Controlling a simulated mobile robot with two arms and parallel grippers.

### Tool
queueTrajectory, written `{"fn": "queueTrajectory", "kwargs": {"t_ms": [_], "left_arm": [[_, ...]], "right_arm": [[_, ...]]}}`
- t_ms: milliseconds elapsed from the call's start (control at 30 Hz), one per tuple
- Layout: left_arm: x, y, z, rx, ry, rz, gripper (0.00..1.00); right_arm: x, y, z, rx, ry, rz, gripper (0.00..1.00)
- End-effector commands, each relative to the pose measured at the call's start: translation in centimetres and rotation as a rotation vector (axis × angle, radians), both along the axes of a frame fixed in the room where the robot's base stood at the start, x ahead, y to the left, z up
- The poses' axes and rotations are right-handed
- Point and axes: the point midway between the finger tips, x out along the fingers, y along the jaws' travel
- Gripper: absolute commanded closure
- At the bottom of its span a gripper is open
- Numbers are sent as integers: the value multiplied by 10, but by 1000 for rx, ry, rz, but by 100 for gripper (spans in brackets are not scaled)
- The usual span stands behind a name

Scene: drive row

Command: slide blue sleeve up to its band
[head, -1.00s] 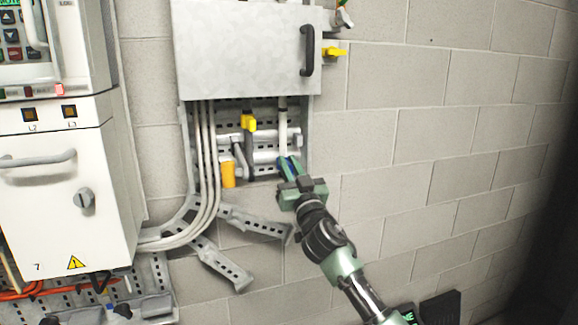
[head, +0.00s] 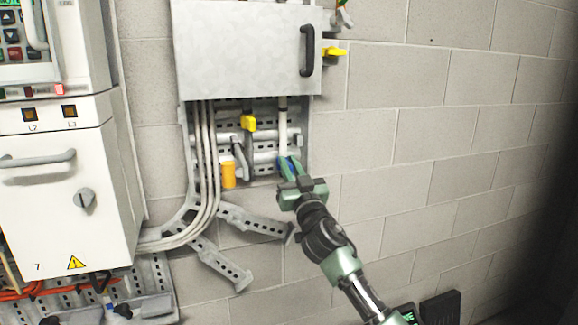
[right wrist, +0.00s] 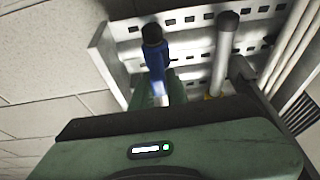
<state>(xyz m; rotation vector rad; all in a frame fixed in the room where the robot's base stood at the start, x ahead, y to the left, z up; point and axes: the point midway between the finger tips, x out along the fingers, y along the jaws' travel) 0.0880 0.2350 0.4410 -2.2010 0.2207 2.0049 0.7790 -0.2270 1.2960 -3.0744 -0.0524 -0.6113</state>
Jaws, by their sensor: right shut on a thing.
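The blue sleeve (head: 283,162) is on the lower part of a white vertical cable (head: 283,125) below the grey box. Only a little blue shows beside the green fingers in the head view. My right gripper (head: 288,166) is shut on the sleeve from below right. In the right wrist view the blue sleeve (right wrist: 157,65) stands above the gripper body, with a dark end piece (right wrist: 152,35) at its top. A green finger is beside it. My left gripper is not in view.
A grey box (head: 245,50) with a black handle hangs above the sleeve. A yellow fitting (head: 249,123) and an orange cylinder (head: 229,174) are to the left, near bundled white cables (head: 208,160). A white cabinet (head: 65,190) stands farther left. The block wall at right is clear.

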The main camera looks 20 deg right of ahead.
Motion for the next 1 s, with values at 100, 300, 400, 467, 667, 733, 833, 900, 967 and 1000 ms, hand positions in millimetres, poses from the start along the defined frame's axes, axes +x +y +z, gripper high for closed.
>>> {"fn": "queueTrajectory", "kwargs": {"t_ms": [100,300,400,467,667,733,833,900,967,1000], "left_arm": [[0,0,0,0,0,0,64],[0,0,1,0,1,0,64],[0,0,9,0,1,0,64],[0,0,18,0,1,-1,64],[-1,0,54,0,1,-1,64],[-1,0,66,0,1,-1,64],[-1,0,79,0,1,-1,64],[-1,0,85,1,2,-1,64],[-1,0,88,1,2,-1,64],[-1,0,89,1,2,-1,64]], "right_arm": [[0,0,-1,0,1,0,100],[0,0,0,0,1,0,100],[0,0,11,1,0,0,100],[0,0,23,2,-1,1,100],[0,0,72,2,-3,0,100],[0,0,88,1,-3,0,100],[0,0,108,2,-3,1,100],[0,0,117,2,-2,0,100],[0,0,122,1,-2,-1,100],[0,0,124,1,-2,-1,100]]}}
